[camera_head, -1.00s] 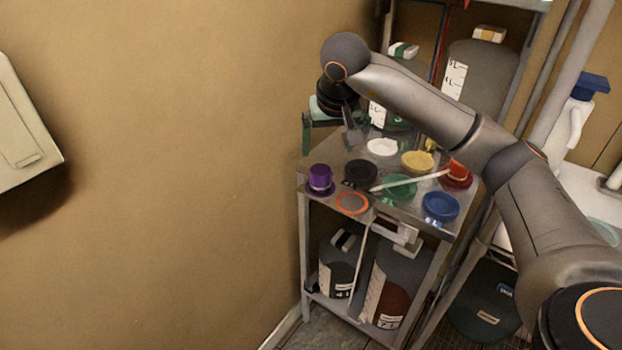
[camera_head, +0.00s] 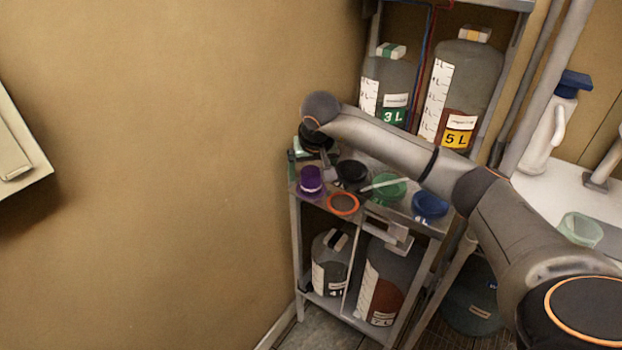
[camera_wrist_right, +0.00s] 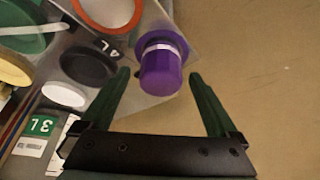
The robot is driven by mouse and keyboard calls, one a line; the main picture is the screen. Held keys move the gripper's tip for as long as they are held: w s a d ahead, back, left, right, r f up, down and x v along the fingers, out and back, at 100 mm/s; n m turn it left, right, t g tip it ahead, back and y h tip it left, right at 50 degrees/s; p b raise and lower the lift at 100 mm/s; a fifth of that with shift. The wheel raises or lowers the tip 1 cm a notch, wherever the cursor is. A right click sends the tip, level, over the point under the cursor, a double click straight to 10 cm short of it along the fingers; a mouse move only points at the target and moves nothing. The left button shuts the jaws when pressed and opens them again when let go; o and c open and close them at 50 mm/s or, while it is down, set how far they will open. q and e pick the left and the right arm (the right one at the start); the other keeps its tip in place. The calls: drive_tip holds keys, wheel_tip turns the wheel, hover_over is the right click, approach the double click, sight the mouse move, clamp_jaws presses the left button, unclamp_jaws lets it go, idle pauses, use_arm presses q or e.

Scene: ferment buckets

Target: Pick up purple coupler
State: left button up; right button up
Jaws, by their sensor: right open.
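The purple coupler (camera_head: 311,178) stands at the left end of the metal shelf top, near the wall, on a wider purple base. In the right wrist view the coupler (camera_wrist_right: 161,70) lies ahead of my right gripper (camera_wrist_right: 160,80), between the lines of its two green fingers. The fingers are apart and do not visibly touch it. In the head view my right gripper (camera_head: 312,162) is just behind and above the coupler, partly hidden by the wrist. My left gripper is not in view.
A black lid (camera_head: 353,172), a green lid (camera_head: 390,188), a blue lid (camera_head: 430,206) and an orange ring (camera_head: 343,204) lie close by on the shelf (camera_head: 385,216). A 3 L bottle (camera_head: 388,85) and a 5 L bottle (camera_head: 467,80) stand behind. The wall borders the left side.

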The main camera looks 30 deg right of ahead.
drive_tip(key=shift+c, duration=0.2)
clamp_jaws()
idle(0.5)
